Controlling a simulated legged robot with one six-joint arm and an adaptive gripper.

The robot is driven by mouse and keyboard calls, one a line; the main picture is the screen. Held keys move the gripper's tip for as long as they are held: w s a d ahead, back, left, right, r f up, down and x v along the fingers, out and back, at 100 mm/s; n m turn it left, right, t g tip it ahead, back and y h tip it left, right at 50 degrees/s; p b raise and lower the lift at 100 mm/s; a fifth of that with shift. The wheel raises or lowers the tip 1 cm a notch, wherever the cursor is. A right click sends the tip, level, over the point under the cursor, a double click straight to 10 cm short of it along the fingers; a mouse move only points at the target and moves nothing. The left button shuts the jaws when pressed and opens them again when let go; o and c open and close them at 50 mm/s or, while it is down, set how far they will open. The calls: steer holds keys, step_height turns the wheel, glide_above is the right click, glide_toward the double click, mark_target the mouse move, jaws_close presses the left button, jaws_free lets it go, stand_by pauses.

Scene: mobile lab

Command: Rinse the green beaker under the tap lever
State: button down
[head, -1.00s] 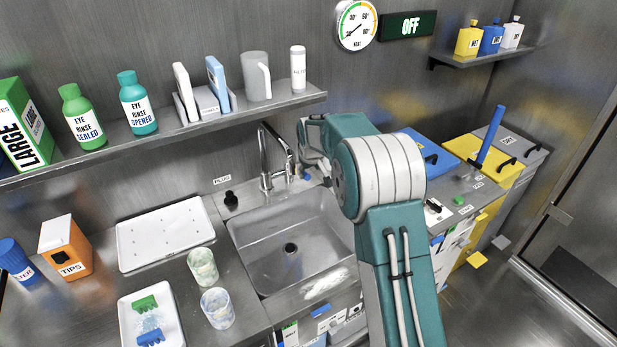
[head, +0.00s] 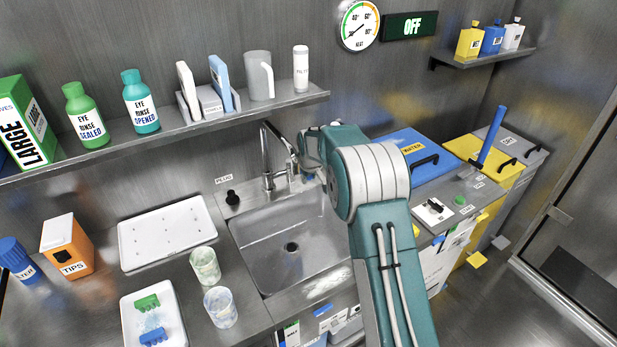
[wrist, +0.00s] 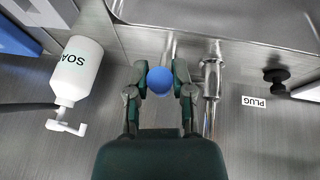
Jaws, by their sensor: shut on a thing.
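The green beaker (head: 205,265), pale and see-through with a green tint, stands upright on the counter left of the sink (head: 265,262). The metal tap (head: 266,165) rises behind the sink. In the wrist view, my gripper (wrist: 161,83) is shut on a round blue knob (wrist: 160,79), which looks like the tap lever's end, beside the tap body (wrist: 211,80). In the head view, my arm hides most of the gripper and the lever. I cannot tell whether water runs.
A second, bluish beaker (head: 220,307) stands just in front of the green one. A white draining tray (head: 167,234) and a tray with brushes (head: 153,312) lie left. A soap bottle (wrist: 80,67) stands near my gripper.

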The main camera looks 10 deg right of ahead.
steer(key=shift+w+d+n+y, duration=0.2)
steer(key=shift+d+n, duration=0.25)
steer(key=shift+w+d+n+y, duration=0.2)
steer(key=shift+d+n, duration=0.25)
steer(key=shift+f, duration=0.1)
steer(key=shift+c, duration=2.4)
jaws_free()
steer(key=v, duration=1.2)
steer(key=shift+a, duration=0.1)
